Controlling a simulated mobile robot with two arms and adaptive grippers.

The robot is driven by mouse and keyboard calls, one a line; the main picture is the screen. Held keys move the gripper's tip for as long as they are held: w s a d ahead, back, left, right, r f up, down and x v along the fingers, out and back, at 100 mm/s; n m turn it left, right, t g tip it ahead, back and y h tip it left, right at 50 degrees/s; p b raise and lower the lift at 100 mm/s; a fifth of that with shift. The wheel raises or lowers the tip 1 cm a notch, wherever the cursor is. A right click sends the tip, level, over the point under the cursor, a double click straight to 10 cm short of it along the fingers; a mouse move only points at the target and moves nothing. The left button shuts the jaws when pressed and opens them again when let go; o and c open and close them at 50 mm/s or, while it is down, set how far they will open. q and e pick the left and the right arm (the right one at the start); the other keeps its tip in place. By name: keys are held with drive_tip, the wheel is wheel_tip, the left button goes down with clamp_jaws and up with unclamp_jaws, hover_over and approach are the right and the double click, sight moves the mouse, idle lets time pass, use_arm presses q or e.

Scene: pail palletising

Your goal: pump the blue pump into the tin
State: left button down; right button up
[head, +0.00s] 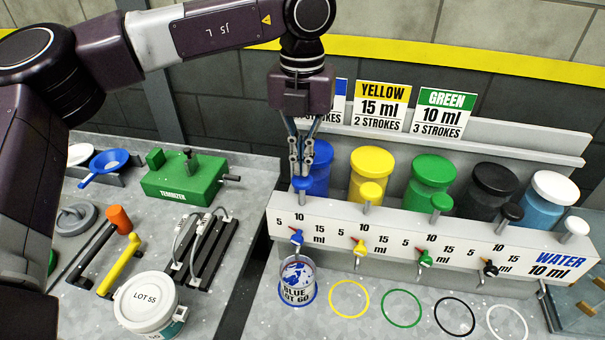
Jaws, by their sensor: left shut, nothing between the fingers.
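The blue pump canister (319,170) stands first in the row behind the dispenser's white front panel. My left gripper (301,172) points down over its blue plunger knob (302,184), with its fingers closed together. The fingertips are at or just above the knob; I cannot tell whether they touch it. Below on the panel is the blue spout valve (296,237). The tin (297,281), labelled blue, stands under it within the blue ring, and blue shows inside the tin. My right gripper is not in view.
Yellow (371,172), green (431,180), black (487,190) and water (547,200) canisters stand to the right. Empty rings lie before them. A green machine (182,182), a lidded LOT 55 pail (148,304) and tools occupy the left bench.

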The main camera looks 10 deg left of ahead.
use_arm(q)
drive_tip(key=shift+r+p, duration=1.3)
drive_tip(key=shift+r, duration=1.4)
drive_tip(key=shift+s+f, duration=0.1)
drive_tip(key=shift+f, duration=0.05)
